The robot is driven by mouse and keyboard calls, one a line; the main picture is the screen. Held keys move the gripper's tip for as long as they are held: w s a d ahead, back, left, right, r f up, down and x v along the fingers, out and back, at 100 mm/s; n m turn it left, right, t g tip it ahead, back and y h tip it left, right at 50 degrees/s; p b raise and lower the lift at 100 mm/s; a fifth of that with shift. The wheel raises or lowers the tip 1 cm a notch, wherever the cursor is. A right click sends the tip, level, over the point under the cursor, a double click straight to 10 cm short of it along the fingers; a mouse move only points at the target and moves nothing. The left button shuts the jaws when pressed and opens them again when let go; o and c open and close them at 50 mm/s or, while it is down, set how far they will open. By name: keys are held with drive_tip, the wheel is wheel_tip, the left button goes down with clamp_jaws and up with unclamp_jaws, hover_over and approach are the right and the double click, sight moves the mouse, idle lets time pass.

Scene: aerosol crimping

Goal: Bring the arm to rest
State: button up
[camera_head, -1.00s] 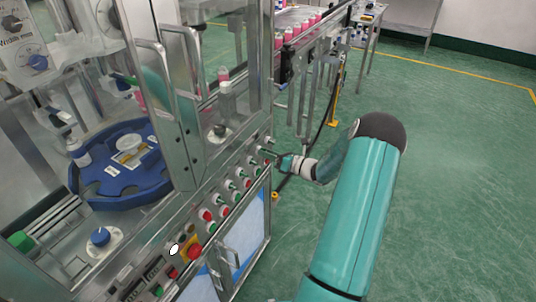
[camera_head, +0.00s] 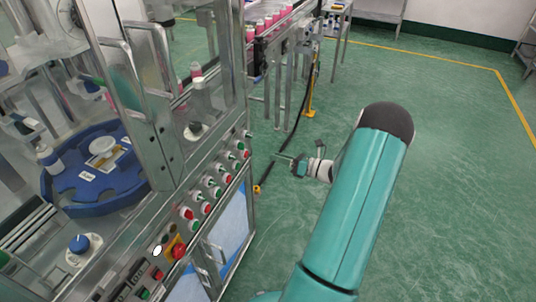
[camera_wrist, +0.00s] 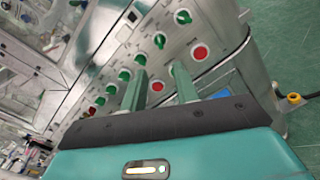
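My gripper (camera_head: 287,160) is at the end of my teal arm in the head view, out in free air to the right of the machine's control panel (camera_head: 212,181). In the wrist view my gripper (camera_wrist: 158,88) shows two green fingers standing apart with a gap between them. Nothing is held between them. The panel (camera_wrist: 180,40) with its green and red knobs lies beyond the fingertips, and no contact shows in the head view.
The machine's blue rotary table (camera_head: 92,203) is behind its frame at left. A conveyor with pink cans (camera_head: 268,22) stands at the back. A black cable (camera_head: 291,142) runs to the floor near the gripper. Green floor (camera_head: 460,170) at right is clear.

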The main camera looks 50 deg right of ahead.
drive_tip(key=shift+s+d, duration=0.1)
drive_tip(key=shift+s, duration=0.15)
idle(0.4)
